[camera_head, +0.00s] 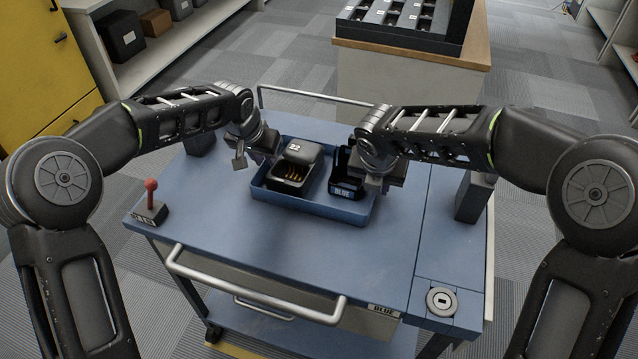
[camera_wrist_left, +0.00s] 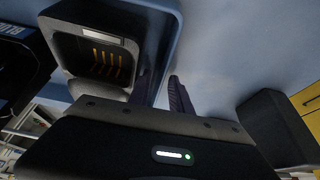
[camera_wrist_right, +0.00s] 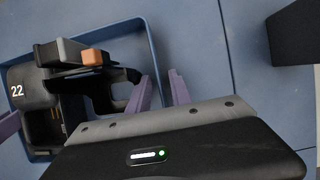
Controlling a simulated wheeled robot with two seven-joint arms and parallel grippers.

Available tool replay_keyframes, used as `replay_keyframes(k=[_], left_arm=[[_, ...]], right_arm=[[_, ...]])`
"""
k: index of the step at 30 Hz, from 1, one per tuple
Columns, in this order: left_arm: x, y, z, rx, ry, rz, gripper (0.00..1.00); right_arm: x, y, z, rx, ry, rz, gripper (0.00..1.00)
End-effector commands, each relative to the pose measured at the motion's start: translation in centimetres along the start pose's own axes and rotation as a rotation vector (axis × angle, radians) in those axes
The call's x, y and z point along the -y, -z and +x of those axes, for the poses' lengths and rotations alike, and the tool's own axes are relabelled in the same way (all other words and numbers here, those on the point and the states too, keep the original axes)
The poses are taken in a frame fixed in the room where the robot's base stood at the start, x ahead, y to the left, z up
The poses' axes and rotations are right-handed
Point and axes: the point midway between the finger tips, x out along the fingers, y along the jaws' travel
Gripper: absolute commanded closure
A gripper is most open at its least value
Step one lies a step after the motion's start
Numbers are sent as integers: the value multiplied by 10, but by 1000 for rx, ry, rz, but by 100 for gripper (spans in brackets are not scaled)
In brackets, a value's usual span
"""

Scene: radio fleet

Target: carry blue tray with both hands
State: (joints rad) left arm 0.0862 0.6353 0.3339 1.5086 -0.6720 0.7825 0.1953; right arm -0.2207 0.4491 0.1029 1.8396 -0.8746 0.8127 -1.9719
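The blue tray (camera_head: 308,207) lies flat on the blue top of the cart (camera_head: 225,220). It holds a black box marked 22 (camera_head: 303,152) with gold contacts, and a black holder labelled BLUE (camera_head: 343,191). My left gripper (camera_head: 254,158) is at the tray's left wall; in the left wrist view its fingers (camera_wrist_left: 164,90) stand either side of the wall (camera_wrist_left: 163,40), apart. My right gripper (camera_head: 372,185) is at the right wall, hiding part of it. In the right wrist view its fingers (camera_wrist_right: 159,85) straddle the wall (camera_wrist_right: 151,50) with gaps showing.
A red-knobbed lever (camera_head: 150,200) stands at the cart's left edge. Dark blocks stand at the back left (camera_head: 200,142) and right (camera_head: 474,197) of the cart top. A round button (camera_head: 441,301) sits front right. A wooden-topped counter (camera_head: 410,55) stands behind. The cart's front area is clear.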

Motion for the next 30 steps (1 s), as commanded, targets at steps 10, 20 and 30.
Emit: replay_keyframes(k=[10, 20, 30], left_arm=[[0, 1, -38, -3, 2, 0, 75], [0, 1, -102, -3, 1, 0, 75], [0, 0, -120, 0, -1, 0, 75]], right_arm=[[0, 0, 0, 0, 0, 0, 75], [0, 0, 0, 0, 0, 0, 75], [0, 0, 0, 0, 0, 0, 75]])
